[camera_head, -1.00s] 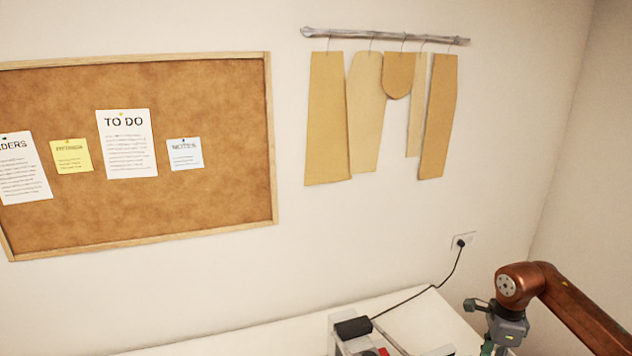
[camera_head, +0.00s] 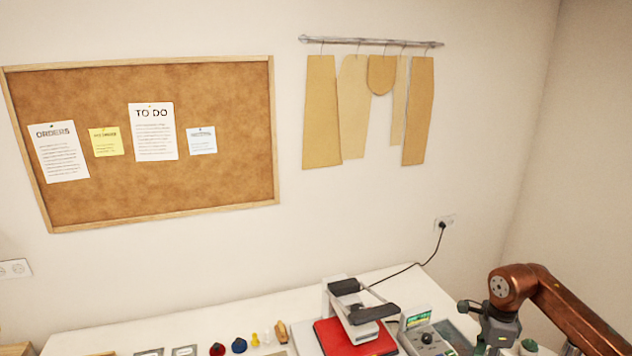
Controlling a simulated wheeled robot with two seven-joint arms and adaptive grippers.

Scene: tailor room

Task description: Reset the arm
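My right arm comes in from the right edge as a copper-coloured link, bent at its joint. My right gripper (camera_head: 500,345) hangs from it in the lower right, over the right part of the table. Its lower end is cut off by the bottom edge, so I cannot see whether its fingers are open or shut. My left gripper and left arm are not in the picture.
A white table (camera_head: 200,326) runs along the wall. On it stand a heat press (camera_head: 350,322) with a red plate, a grey device (camera_head: 428,332) with a screen, and several small coloured items. A corkboard (camera_head: 240,150) and hanging patterns (camera_head: 322,110) are on the wall.

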